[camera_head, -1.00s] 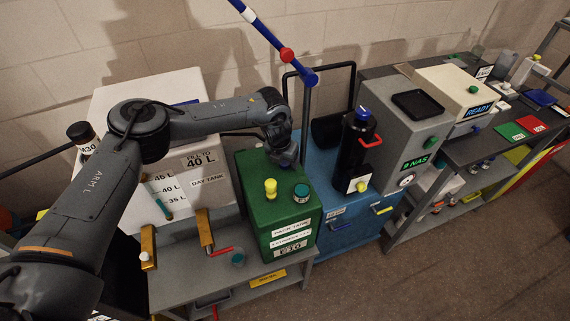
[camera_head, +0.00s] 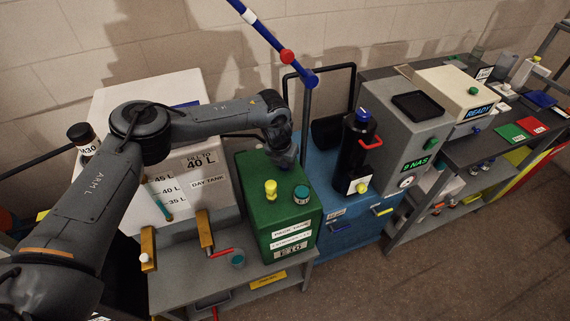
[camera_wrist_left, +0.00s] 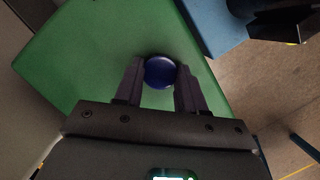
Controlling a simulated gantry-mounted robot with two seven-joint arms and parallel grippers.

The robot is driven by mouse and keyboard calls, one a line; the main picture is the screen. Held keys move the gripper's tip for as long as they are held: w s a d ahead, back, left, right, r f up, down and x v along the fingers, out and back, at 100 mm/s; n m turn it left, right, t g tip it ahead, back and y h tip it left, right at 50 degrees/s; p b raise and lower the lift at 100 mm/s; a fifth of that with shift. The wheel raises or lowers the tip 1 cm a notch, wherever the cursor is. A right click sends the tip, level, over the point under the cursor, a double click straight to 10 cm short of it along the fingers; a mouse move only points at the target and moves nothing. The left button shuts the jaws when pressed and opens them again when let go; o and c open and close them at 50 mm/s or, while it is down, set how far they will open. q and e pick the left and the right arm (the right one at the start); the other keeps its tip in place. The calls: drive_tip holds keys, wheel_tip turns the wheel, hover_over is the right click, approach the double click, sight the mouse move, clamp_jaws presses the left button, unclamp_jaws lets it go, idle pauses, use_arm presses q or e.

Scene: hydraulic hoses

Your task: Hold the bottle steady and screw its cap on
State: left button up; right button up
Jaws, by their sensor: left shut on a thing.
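My left gripper (camera_wrist_left: 160,85) is shut on a round dark blue cap (camera_wrist_left: 160,72), with one finger on each side of it. Green tank surface shows behind the cap; whether the cap touches it I cannot tell. In the head view, my left gripper (camera_head: 287,160) is at the back right of the green tank (camera_head: 262,220), and the cap is hidden there. My right gripper is not in view.
On the green tank are a yellow knob (camera_head: 270,188) and a teal cap (camera_head: 301,192). The white day tank (camera_head: 185,165) stands left, with brass taps (camera_head: 205,230) in front. A blue pole (camera_head: 275,38) slants above. A black cylinder (camera_head: 355,150) stands right.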

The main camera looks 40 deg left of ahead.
use_arm(q)
drive_tip(key=shift+r, duration=0.55)
drive_tip(key=r, duration=0.2)
drive_tip(key=d+r, duration=0.1)
drive_tip(key=shift+d+r, duration=0.1)
drive_tip(key=shift+r, duration=0.25)
drive_tip(key=d+r, duration=0.6)
drive_tip(key=d, duration=0.4)
drive_tip(key=shift+w+d+r+p, duration=0.2)
drive_tip(key=shift+w+p, duration=0.1)
drive_tip(key=shift+w, duration=0.1)
drive_tip(key=shift+f, duration=0.1)
